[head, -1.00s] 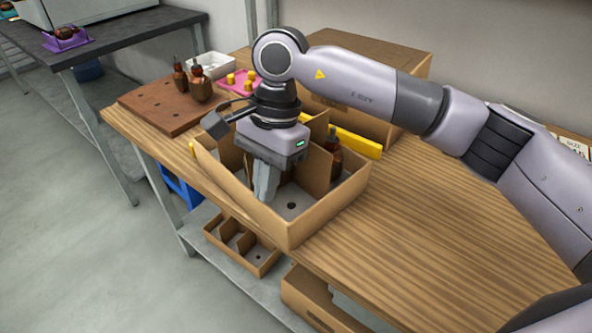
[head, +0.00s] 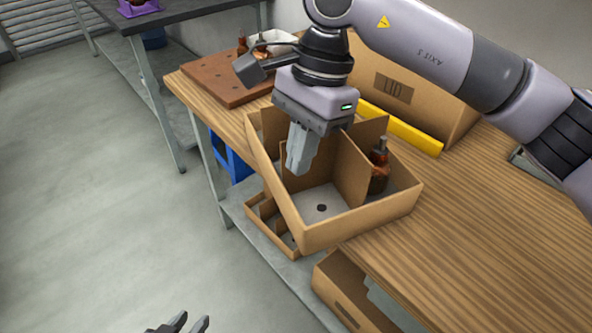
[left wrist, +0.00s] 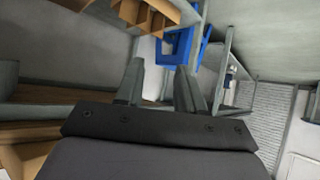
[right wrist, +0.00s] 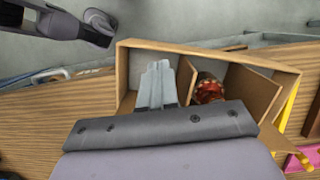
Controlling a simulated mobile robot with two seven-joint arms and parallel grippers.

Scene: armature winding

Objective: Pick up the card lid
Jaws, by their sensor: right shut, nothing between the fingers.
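The card lid (head: 440,108) is a brown cardboard box form marked "LID" at the back of the wooden table, partly behind my right arm. My right gripper (head: 298,170) is shut and empty, pointing down over an open divided card box (head: 345,232) in front of the lid. In the right wrist view its fingers (right wrist: 157,75) are together over an empty compartment. My left gripper (head: 184,324) shows at the bottom edge of the head view, low over the floor side, away from the lid. In the left wrist view its fingers (left wrist: 158,80) are apart with nothing between them.
A yellow bar (head: 402,128) lies between box and lid. A brown holed board (head: 225,80) is at the back left. Card boxes (head: 345,290) sit on the lower shelf.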

